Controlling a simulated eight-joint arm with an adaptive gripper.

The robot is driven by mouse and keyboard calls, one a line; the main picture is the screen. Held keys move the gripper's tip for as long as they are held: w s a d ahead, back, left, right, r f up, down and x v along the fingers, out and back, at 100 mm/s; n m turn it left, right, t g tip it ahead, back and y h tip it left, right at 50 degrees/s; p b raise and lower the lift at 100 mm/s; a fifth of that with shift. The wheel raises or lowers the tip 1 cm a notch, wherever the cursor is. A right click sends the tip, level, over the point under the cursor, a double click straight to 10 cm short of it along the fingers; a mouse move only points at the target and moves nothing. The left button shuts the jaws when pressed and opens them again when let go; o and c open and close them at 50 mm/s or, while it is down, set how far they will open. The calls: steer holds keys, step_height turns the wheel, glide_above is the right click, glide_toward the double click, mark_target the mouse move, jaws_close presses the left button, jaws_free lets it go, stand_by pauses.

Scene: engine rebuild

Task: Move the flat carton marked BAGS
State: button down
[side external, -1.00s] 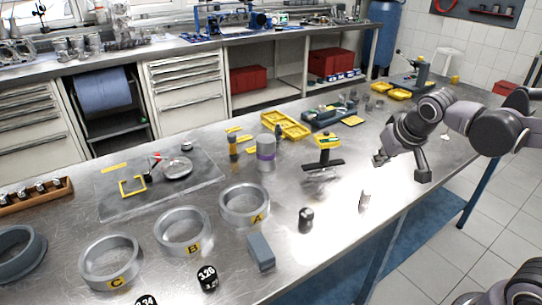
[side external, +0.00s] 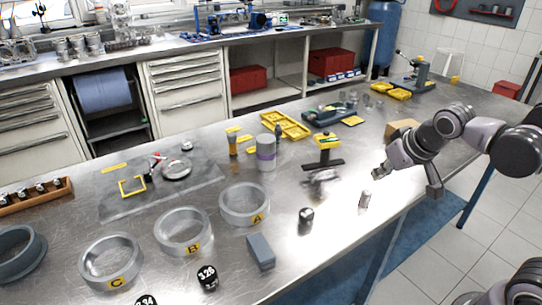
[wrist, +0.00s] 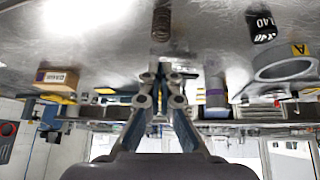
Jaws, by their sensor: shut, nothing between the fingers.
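A tan cardboard carton (side external: 402,129) stands on the bench behind my forearm, which hides part of it in the side external view. In the wrist view a tan carton (wrist: 57,79) shows at the left, with a dark printed label too small to read; I cannot confirm the word BAGS. My gripper (side external: 378,173) is shut and empty above the bench, nearer the front edge than the carton and apart from it. In the wrist view its closed fingertips (wrist: 161,74) are in the middle, to the right of the carton.
The bench's front edge is close to my arm.

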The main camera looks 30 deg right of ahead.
steer(key=w+d+f+m+g+h, duration=0.1)
steer(key=w+d+m+g+h, duration=0.1)
steer(key=w+d+m, duration=0.3)
steer(key=w+d+f+m+g+h, duration=0.1)
steer(key=w+d+m+g+h, duration=0.1)
steer(key=w+d+m+h, duration=0.2)
steer(key=w+d+f+m+g+h, duration=0.1)
steer(key=w+d+m, duration=0.5)
steer(key=d, duration=1.1)
steer(key=shift+w+d+f+g+h, duration=0.2)
steer(key=shift+w+g+h, duration=0.1)
steer(key=shift+w+h, duration=0.4)
steer(key=shift+w+d+f+g+h, duration=0.15)
steer(key=shift+w+g+h, duration=0.2)
steer(key=shift+w, duration=0.5)
steer(key=shift+d+f+m, duration=0.15)
steer(key=shift+d+m, duration=0.15)
steer(key=shift+d, duration=0.1)
glide_toward(409, 123)
steer(key=x, duration=0.3)
steer(key=r+x, duration=0.1)
steer(key=x, duration=0.1)
steer(key=shift+d+f, duration=0.15)
steer(key=shift+d, duration=0.55)
steer(key=shift+f, duration=0.8)
steer(key=shift+s+f, duration=0.1)
